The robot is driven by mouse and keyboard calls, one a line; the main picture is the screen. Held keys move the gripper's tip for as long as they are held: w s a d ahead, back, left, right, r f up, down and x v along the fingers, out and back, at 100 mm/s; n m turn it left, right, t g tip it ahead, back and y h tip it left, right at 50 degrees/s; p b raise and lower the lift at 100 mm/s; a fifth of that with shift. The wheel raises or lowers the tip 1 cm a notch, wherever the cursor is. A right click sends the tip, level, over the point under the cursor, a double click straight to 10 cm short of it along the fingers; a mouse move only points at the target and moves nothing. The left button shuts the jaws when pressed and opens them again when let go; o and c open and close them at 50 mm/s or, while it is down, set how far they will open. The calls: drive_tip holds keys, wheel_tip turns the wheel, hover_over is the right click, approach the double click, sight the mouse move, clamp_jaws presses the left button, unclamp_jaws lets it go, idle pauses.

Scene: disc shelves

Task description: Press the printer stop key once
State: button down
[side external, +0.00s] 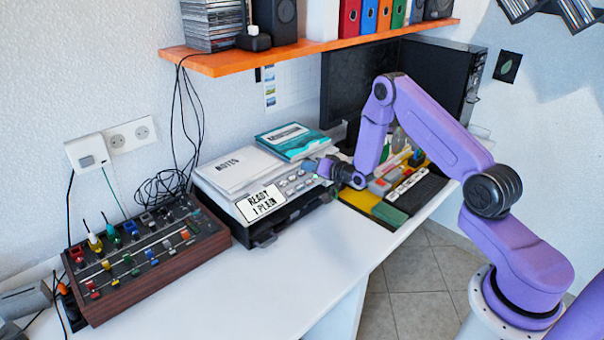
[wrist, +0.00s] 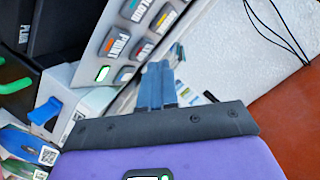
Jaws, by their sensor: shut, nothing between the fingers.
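The printer (side external: 238,178) stands on the white desk, with a tilted display (side external: 262,203) reading "READY 1 PLEIN" and a block of grey keys (side external: 294,184) on its front panel. In the wrist view, a key marked PRINT (wrist: 116,43) and one marked CLOUD (wrist: 134,9) are readable. The key beside PRINT (wrist: 147,48) has a partly readable label that seems to start with "ST". My gripper (side external: 326,170) is at the right end of the printer panel. Its blue fingers (wrist: 158,66) are shut and empty, with tips close to that key; contact cannot be told.
A notes pad (side external: 238,168) and teal book (side external: 291,140) lie on the printer. A mixer box (side external: 145,258) with coloured knobs stands left. An orange shelf (side external: 310,50) hangs above. The desk front is clear.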

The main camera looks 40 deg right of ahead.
drive_tip(key=s+r, duration=0.1)
drive_tip(key=r, duration=0.1)
drive_tip(key=s+r, duration=0.1)
drive_tip(key=r, duration=0.1)
drive_tip(key=shift+s+r, duration=0.2)
idle(0.3)
idle(0.4)
